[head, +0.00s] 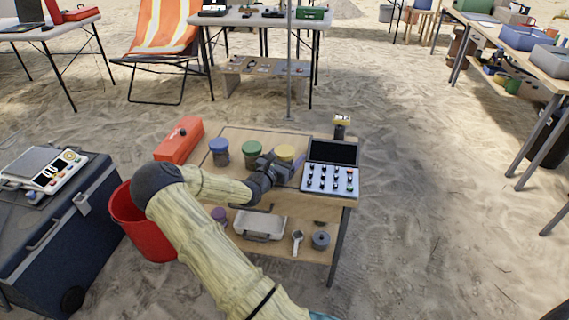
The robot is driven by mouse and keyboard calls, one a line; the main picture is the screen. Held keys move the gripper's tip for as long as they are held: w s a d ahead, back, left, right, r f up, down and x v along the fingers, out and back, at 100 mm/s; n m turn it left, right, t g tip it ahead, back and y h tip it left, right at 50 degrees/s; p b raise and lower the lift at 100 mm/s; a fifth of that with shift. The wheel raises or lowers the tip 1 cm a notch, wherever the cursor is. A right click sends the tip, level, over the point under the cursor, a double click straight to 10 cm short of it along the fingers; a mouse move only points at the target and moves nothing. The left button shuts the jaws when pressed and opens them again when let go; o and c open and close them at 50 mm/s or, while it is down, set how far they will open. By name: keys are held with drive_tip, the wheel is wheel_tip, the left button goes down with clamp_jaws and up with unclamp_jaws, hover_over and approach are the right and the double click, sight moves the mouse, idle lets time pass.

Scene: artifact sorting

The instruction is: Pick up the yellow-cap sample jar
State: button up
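The yellow-cap sample jar stands on the small wooden table (240,135) in the head view. Its yellow cap (286,152) shows just beyond my gripper, and most of its body is hidden. My gripper (288,164) is low over the tabletop, right at the jar on the near side. I cannot tell whether the fingers touch the jar or how far apart they are. A blue-cap jar (219,154) and a green-cap jar (252,154) stand in a row to its left.
An open case with small knobs (330,180) lies close on the right. A red toolbox (179,140) sits at the table's left edge. A yellow-topped device (341,125) stands behind the case. A red bucket (140,225) and dark cooler (50,240) are left. Sand is open to the right.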

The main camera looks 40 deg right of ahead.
drive_tip(key=c, duration=1.1)
drive_tip(key=shift+o, duration=0.2)
drive_tip(key=shift+r, duration=0.1)
wheel_tip(320, 180, up, 10)
drive_tip(key=p, duration=0.3)
